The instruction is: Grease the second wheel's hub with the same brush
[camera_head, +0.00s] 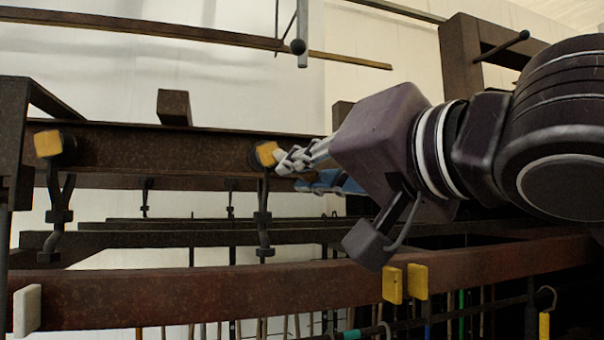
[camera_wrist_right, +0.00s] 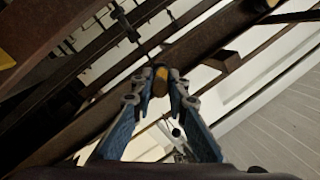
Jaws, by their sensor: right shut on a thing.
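Two dark wheels with yellow hubs hang on the rusty rail (camera_head: 160,148) in the head view: the left wheel's hub (camera_head: 48,143) and the right wheel's hub (camera_head: 266,153). My right gripper (camera_head: 284,162) reaches in from the right, its fingertips right beside the right hub. Whether they touch it cannot be told. In the right wrist view its fingers (camera_wrist_right: 160,88) converge, with the yellow hub (camera_wrist_right: 160,76) at the tips. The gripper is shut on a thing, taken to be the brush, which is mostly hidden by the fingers. My left gripper is not in view.
A rusty beam (camera_head: 200,292) crosses the front, with yellow blocks (camera_head: 392,284) and a white block (camera_head: 27,310) on it. Dark hooks (camera_head: 263,220) hang below the wheels. A brown bar (camera_head: 140,27) crosses above. Tool handles stand low at the right.

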